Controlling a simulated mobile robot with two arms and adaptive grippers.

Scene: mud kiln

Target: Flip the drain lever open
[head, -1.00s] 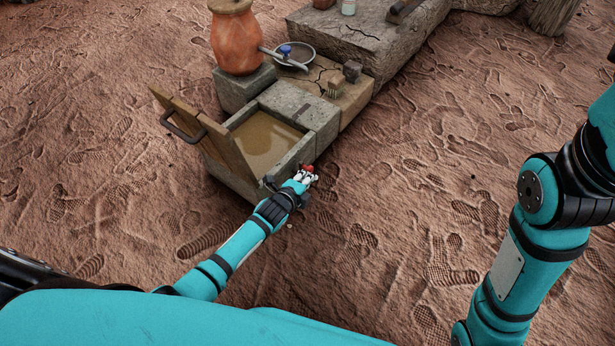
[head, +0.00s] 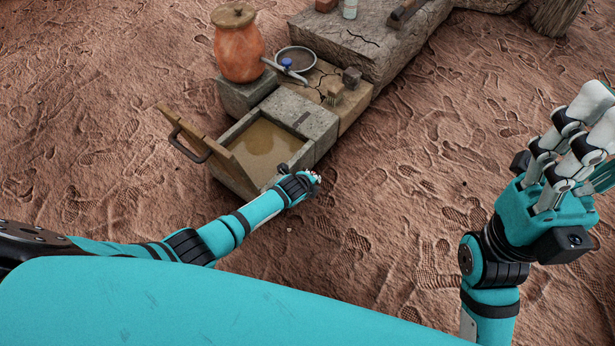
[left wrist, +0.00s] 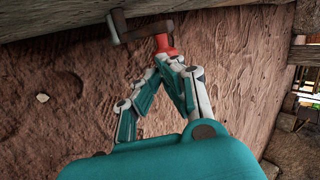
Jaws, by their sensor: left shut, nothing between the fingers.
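The drain lever has a red grip (left wrist: 163,43) on a dark metal arm (left wrist: 130,32), set against the grey trough wall in the left wrist view. My left gripper (left wrist: 172,62) is shut and empty, its closed fingertips right at the lower end of the red grip; I cannot tell whether they touch. In the head view my left gripper (head: 315,178) is beside the near right corner of the stone trough (head: 318,125), and the lever is hidden there. The trough holds brown muddy liquid (head: 262,145). My right gripper (head: 590,125) is raised at the right, away from the trough; its opening is unclear.
A wooden board (head: 190,138) with a dark handle stands tilted at the trough's left side. Open, footprinted ground lies right of the trough.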

